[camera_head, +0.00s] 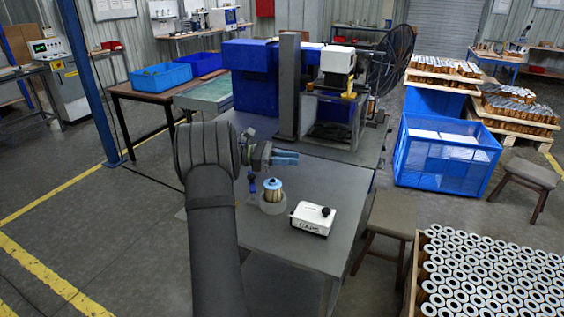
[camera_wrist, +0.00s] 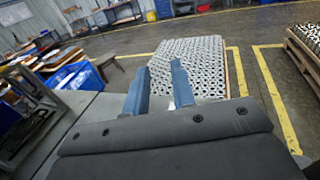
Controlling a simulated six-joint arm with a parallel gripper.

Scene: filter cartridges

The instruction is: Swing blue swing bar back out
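My gripper (camera_head: 285,157) hangs above the metal table, its blue fingers pointing right in the head view. In the wrist view the two fingers (camera_wrist: 160,88) stand apart with nothing between them. A small blue upright part (camera_head: 251,181), seemingly the blue swing bar or its post, stands below and left of the fingers, close to my wrist. Its full shape is partly hidden by my arm. Right of it, a filter cartridge (camera_head: 274,194) with a blue top stands upright in a round grey holder (camera_head: 271,208). My gripper is apart from the cartridge.
A white box (camera_head: 313,218) with a black knob sits on the table (camera_head: 290,247) right of the holder. A grey column (camera_head: 289,85) and a machine frame stand behind. A stool (camera_head: 391,216) and a crate of cartridges (camera_head: 485,280) are to the right.

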